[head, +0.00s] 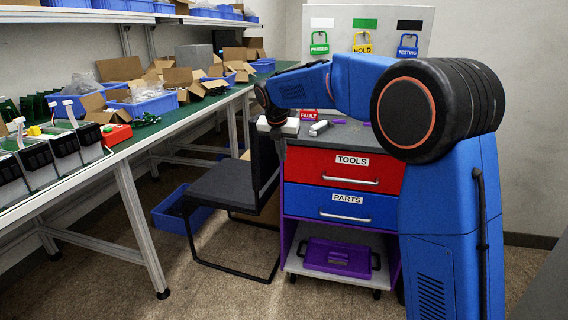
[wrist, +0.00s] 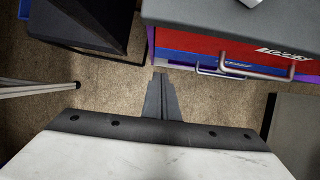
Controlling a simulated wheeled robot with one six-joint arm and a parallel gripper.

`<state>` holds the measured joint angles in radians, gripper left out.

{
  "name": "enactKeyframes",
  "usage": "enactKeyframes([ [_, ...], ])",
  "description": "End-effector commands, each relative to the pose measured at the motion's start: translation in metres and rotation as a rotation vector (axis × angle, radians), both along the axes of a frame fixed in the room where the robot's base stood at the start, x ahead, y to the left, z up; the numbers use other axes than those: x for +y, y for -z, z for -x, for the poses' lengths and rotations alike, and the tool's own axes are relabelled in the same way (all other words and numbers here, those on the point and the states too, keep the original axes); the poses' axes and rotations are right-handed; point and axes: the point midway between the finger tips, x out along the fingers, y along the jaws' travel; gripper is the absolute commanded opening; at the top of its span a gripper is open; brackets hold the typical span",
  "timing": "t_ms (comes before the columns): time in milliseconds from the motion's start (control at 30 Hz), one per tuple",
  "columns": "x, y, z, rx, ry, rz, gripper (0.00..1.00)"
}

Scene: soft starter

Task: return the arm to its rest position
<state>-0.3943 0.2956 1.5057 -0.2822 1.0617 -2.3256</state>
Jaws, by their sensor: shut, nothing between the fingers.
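My arm reaches in from the right in the head view, bent to the left in front of the cabinet. My gripper (head: 279,150) hangs from its end, pointing down between the chair back and the cabinet's left edge. In the wrist view my gripper (wrist: 159,78) shows its dark fingers together over bare floor, with nothing between them. Its fingertips appear apart from the chair and the cabinet.
The cabinet (head: 288,215) has a red TOOLS drawer (head: 330,173) and a blue PARTS drawer (head: 342,206), both closed. A black chair (head: 222,186) stands to its left. A workbench (head: 150,135) with boxes runs along the left. A hanging-tag board (head: 340,42) is behind.

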Motion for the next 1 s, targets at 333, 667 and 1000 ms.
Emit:
enactKeyframes([
  [333, -0.008, -0.025, 0.017, -0.007, 0.054, -0.024, 0.00],
  [667, -0.081, -0.051, 0.103, -0.054, 0.514, -0.223, 0.00],
  [1000, -0.149, -0.055, 0.211, -0.101, 1.054, -0.454, 0.00],
])
